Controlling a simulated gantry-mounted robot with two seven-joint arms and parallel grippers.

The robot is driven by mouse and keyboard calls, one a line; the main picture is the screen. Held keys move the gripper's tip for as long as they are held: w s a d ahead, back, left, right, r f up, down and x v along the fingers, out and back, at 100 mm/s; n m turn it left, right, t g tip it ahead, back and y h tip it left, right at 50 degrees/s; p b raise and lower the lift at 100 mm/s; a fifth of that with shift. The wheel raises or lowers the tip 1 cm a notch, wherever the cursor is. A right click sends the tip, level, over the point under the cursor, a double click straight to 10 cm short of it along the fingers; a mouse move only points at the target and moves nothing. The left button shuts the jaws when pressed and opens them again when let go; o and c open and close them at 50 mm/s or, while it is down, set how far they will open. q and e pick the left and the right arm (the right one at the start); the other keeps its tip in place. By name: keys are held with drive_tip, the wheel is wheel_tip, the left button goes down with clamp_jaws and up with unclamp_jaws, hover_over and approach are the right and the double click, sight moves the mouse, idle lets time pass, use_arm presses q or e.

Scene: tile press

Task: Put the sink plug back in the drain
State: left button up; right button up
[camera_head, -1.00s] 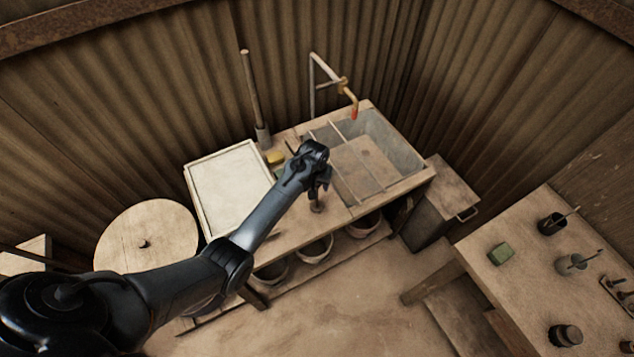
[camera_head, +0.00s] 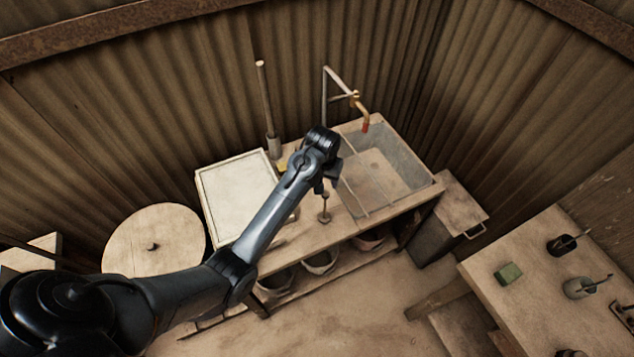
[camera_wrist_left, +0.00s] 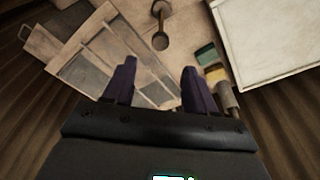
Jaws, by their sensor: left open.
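The sink plug appears to be the small dark stemmed piece with a round base (camera_head: 325,208) standing on the counter left of the sink. It also shows at the top of the left wrist view (camera_wrist_left: 160,38). My left gripper (camera_head: 328,183) is above the counter near this piece, apart from it. In the left wrist view its two fingers (camera_wrist_left: 159,65) are open with nothing between them, and the piece lies beyond the tips. The sink basin (camera_head: 410,160) is right of the gripper, with thin bars across it. I cannot make out the drain clearly. My right gripper is not in view.
A pale framed board (camera_head: 236,192) lies left on the counter. Behind the gripper are a tall post (camera_head: 265,98) and the tap (camera_head: 363,117). Green and yellow blocks (camera_wrist_left: 207,56) lie beside the board. A side table (camera_head: 520,295) stands right.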

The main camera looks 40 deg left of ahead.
use_arm(q)
drive_tip(key=s+d+f+m+t, duration=0.1)
drive_tip(key=s+d+f+m, duration=0.15)
drive_tip(key=s, duration=0.45)
drive_tip(key=s+d+f+m, duration=0.1)
drive_tip(key=s+d, duration=0.3)
drive_tip(key=s, duration=0.4)
drive_tip(key=s+d+r+m, duration=0.1)
drive_tip(key=s+d+r, duration=0.1)
drive_tip(key=s, duration=0.5)
drive_tip(key=s+d+r+m+t+h, duration=0.1)
drive_tip(key=s+d+r+m, duration=0.1)
drive_tip(key=s+d, duration=0.3)
drive_tip(key=shift+s+d+r, duration=0.15)
drive_tip(key=shift+s+r, duration=0.15)
drive_tip(key=shift+s, duration=0.7)
drive_tip(key=shift+r, duration=0.1)
use_arm(e)
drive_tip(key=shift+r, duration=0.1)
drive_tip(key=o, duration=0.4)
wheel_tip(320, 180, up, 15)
drive_tip(key=p, duration=1.5)
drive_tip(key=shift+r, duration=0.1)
use_arm(q)
wheel_tip(320, 180, up, 15)
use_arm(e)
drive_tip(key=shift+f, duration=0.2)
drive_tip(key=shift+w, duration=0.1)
